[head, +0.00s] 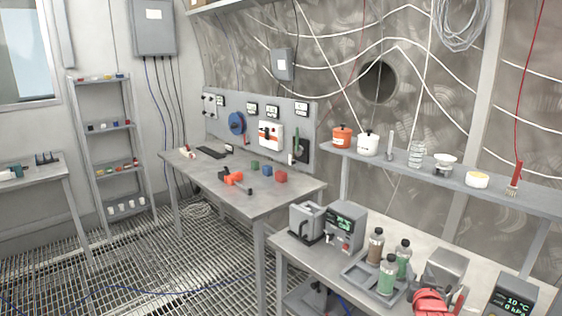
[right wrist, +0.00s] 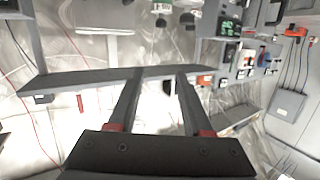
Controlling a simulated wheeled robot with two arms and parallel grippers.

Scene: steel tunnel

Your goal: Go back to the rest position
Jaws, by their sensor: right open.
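My right gripper (right wrist: 159,74) shows in the right wrist view. Its two dark fingers stand well apart, with red parts at their bases, and nothing is between them. That view is upside down, with the wall shelf (right wrist: 90,78) behind the fingers. I cannot make out the right gripper with certainty in the head view. My left gripper is not in view.
The near bench (head: 340,275) at the lower right holds a display instrument (head: 345,226), several bottles (head: 388,276) and a red object (head: 430,301). A shelf (head: 440,180) with jars runs above it. Another table (head: 210,178) with small blocks stands beyond. Grated floor (head: 140,285) is open at left.

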